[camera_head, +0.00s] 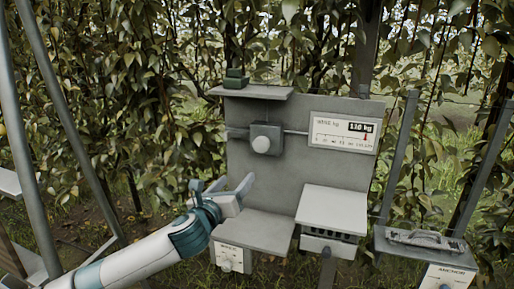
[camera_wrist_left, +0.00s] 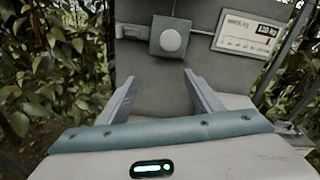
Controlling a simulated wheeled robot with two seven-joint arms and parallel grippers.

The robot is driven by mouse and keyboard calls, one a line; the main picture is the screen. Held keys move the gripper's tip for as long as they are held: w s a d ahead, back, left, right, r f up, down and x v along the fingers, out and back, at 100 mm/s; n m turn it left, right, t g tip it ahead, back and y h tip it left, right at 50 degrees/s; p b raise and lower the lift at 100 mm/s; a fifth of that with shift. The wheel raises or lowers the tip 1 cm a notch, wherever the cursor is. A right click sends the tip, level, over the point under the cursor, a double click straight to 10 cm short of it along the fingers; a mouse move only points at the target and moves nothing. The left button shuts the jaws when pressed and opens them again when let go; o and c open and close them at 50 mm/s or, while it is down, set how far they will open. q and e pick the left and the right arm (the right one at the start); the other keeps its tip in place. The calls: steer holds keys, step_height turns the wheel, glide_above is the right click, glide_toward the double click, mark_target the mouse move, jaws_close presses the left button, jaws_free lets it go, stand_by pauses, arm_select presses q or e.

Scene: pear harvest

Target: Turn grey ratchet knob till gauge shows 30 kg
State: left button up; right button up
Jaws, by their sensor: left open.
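The grey ratchet knob (camera_head: 261,144) is a square block with a pale round centre on the upright grey panel (camera_head: 285,185). A wire runs from it to the gauge (camera_head: 343,134), a white plate marked in kg. Its dark readout looks like 110 kg, though the print is small, and a red pointer stands near the scale's right end. My left gripper (camera_head: 222,184) is open and empty, below and left of the knob and apart from it. In the left wrist view the knob (camera_wrist_left: 170,40) shows beyond and above the open fingers (camera_wrist_left: 160,80).
A grey shelf with a green block (camera_head: 235,78) tops the panel. Below are a grey box (camera_head: 256,232), a slotted white box (camera_head: 334,209) and, at right, a box marked ANCHOR (camera_head: 450,275). Metal posts and leafy vines surround the station. The space before the knob is clear.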

arm_select(q)
steer(key=r, duration=0.1)
steer(key=s+r+m, duration=0.1)
steer(key=r+m, duration=0.1)
steer(key=r, duration=0.1)
steer(key=shift+s+d+h, duration=0.4)
arm_select(e)
steer(key=shift+s+a, duration=0.1)
steer(key=shift+s, duration=0.1)
arm_select(q)
steer(key=shift+w, duration=0.1)
arm_select(e)
steer(key=shift+a+r, duration=0.1)
steer(key=shift+a, duration=0.05)
arm_select(q)
steer(key=p, duration=0.5)
glide_toward(260, 146)
steer(key=x, duration=0.7)
steer(key=shift+x, duration=0.9)
arm_select(e)
step_height(260, 146, up, 5)
steer(key=shift+w+f, duration=0.1)
arm_select(q)
steer(key=shift+c, duration=0.7)
steer(key=c, duration=0.9)
arm_select(e)
steer(key=shift+a, duration=0.1)
